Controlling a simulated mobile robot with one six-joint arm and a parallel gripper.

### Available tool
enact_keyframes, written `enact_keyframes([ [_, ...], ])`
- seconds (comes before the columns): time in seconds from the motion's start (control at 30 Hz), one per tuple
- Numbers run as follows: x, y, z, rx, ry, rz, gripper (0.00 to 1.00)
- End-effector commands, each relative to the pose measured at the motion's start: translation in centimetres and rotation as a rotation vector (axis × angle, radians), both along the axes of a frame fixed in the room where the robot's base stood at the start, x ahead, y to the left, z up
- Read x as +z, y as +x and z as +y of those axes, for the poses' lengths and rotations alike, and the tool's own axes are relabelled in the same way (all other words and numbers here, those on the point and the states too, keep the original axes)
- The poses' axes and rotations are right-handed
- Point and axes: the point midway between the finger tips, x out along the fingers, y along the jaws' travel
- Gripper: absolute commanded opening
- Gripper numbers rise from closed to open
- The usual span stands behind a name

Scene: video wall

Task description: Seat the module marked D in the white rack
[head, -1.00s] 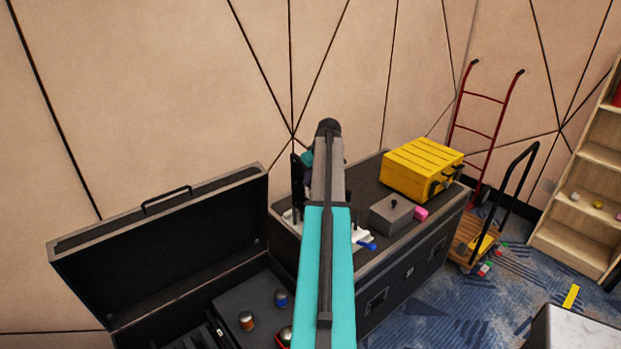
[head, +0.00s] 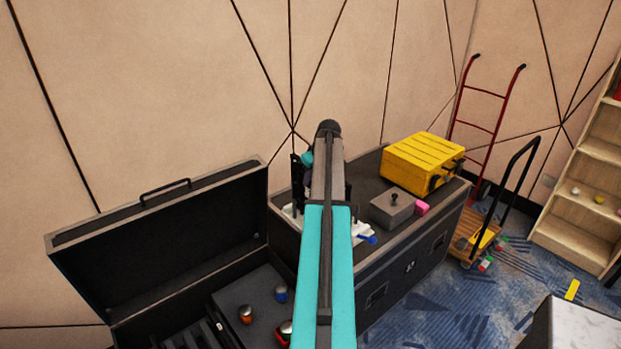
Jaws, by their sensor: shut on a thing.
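My arm rises through the middle of the head view and hides much of what lies behind it. My gripper (head: 306,184) shows only in part, just left of the arm, and its fingertips are hard to make out. It is shut on a dark, thin, upright module (head: 297,182); no letter can be read on it. Under it, the white rack (head: 290,211) shows as a pale edge on top of the black road case. The arm covers most of the rack. Whether the module touches the rack cannot be told.
On the black case top (head: 367,182) sit a grey box with a knob (head: 392,208), a pink block (head: 422,208), a blue item (head: 368,239) and a yellow case (head: 423,162). An open case (head: 165,250) stands left. A hand truck (head: 487,125) and shelf (head: 588,195) stand right.

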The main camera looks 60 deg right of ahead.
Motion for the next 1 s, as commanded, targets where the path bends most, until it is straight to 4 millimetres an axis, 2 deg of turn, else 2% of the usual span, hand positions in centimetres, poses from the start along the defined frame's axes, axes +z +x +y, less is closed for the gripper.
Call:
enact_keyframes([
  [1.0,-3.2,0.0,-0.1,-0.001,-0.001,-0.002,0.00],
])
